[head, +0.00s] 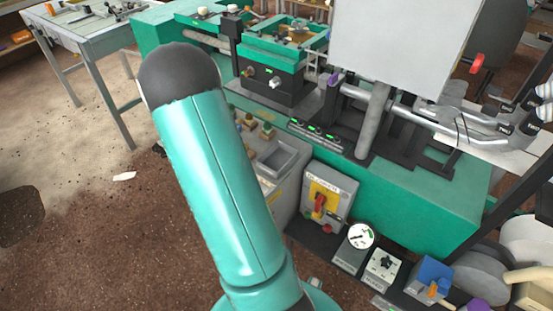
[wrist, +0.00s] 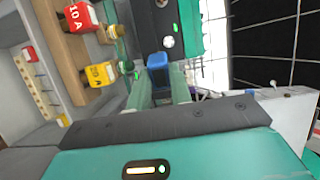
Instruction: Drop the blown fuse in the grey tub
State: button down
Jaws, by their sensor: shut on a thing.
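My gripper (wrist: 160,78) shows in the wrist view, its pale green fingers shut on a small blue fuse (wrist: 158,61). The fuse is held at the fingertips, and I cannot read a mark or see damage on it. In the head view my teal arm fills the left middle, and the gripper cannot be made out. A grey open-topped tub (head: 279,158) is set beside the right side of my arm, on the grey console. Its visible inside looks empty. I cannot make the tub out for sure in the wrist view.
A red fuse marked 10 A (wrist: 80,17) and a yellow fuse (wrist: 100,73) stand by a wooden strip (wrist: 65,55) left of the held fuse. A panel with a red switch (head: 321,203) stands right of the tub. A green machine (head: 420,205) lies behind.

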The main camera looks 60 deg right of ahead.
jog(key=s+d+m+g, duration=0.2)
jog(key=s+d+g, duration=0.1)
jog(key=s, duration=0.3)
jog(key=s+d+m+g, duration=0.2)
jog(key=s+d+g, duration=0.1)
jog(key=s, duration=0.4)
jog(key=shift+a+f, duration=0.1)
jog(key=shift+f, duration=2.5)
jog(key=c, duration=1.2)
grip_release()
jog(key=shift+a, duration=0.1)
jog(key=a, duration=0.4)
jog(key=w+a, duration=0.1)
jog(key=a, duration=0.4)
jog(key=w+a, duration=0.1)
jog(key=a, duration=0.3)
jog(key=shift+w+a, duration=0.1)
jog(key=shift+a, duration=0.15)
